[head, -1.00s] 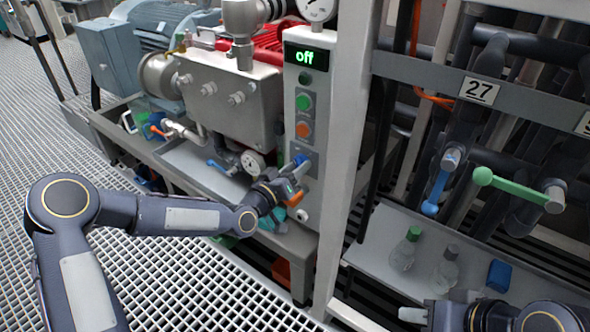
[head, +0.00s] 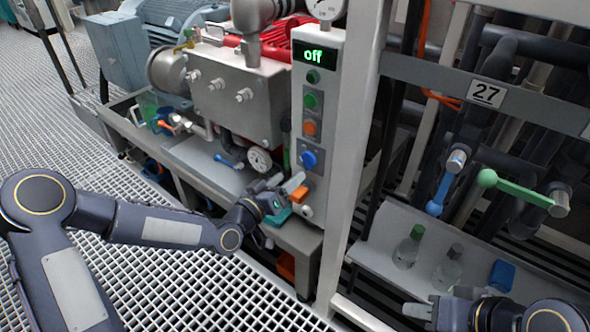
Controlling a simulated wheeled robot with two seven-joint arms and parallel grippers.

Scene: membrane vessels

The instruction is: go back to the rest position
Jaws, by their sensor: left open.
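My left gripper (head: 283,188) is open, in front of the lower part of the control panel (head: 333,95). It is just below and left of the blue knob (head: 308,160) and apart from it. My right gripper (head: 425,309) is at the bottom edge, beside the shelf with bottles. Only part of it shows, and I cannot tell whether its jaws are open.
Two clear bottles (head: 408,247) and a blue item (head: 501,275) stand on the grey shelf (head: 375,245) at right. A white post (head: 352,150) separates the panel from pipes with a blue valve handle (head: 437,196) and a green one (head: 515,190). The grating floor (head: 200,290) is clear.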

